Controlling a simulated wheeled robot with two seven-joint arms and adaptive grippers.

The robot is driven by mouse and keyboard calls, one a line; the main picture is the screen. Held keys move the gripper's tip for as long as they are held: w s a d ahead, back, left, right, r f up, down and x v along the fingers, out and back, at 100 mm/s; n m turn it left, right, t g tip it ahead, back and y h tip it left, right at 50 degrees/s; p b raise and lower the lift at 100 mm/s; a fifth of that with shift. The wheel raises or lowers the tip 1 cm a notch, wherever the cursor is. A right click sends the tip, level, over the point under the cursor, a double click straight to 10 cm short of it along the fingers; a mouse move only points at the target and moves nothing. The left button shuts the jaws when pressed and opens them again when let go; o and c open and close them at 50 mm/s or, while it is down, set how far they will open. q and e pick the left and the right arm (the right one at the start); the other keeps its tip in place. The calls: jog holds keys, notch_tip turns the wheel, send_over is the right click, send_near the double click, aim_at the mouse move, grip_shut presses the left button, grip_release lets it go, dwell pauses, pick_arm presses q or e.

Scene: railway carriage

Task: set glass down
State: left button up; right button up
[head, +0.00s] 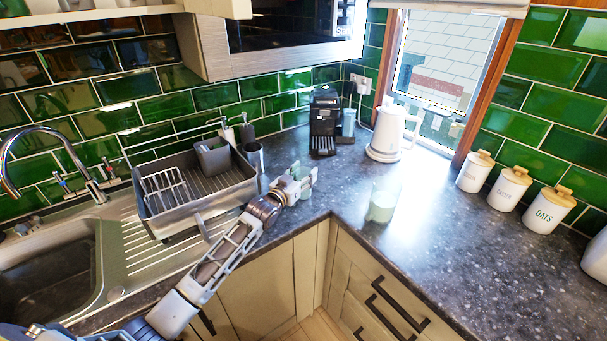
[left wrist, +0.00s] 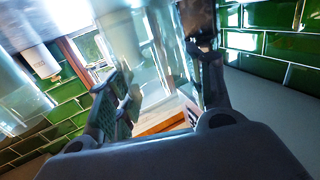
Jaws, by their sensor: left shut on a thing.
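My left gripper (head: 306,178) reaches in over the counter beside the dish rack, fingers pointing right. In the left wrist view its two fingers (left wrist: 163,74) stand apart with a clear glass (left wrist: 150,52) between them, and it is shut on that glass. The glass is see-through, and I cannot make out its outline in the head view. Its height over the counter is hard to tell. The dark stone counter (head: 340,190) runs below and to the right of the gripper. My right gripper is not in view.
A pale green translucent vessel (head: 382,207) stands on the counter right of the gripper. A grey dish rack (head: 190,222) is left of it. A coffee machine (head: 324,124) and white kettle (head: 388,132) stand behind. Several white canisters (head: 508,188) line the right wall. The right counter is mostly clear.

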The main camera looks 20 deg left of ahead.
pick_arm(q)
jog(key=shift+f, duration=0.25)
dwell(0.5)
jog(key=o, duration=1.5)
jog(key=shift+o, duration=0.2)
jog(key=shift+s, duration=0.1)
jog(key=shift+v, duration=5.9)
jog(key=shift+a, duration=0.1)
jog(key=shift+c, duration=0.4)
grip_shut()
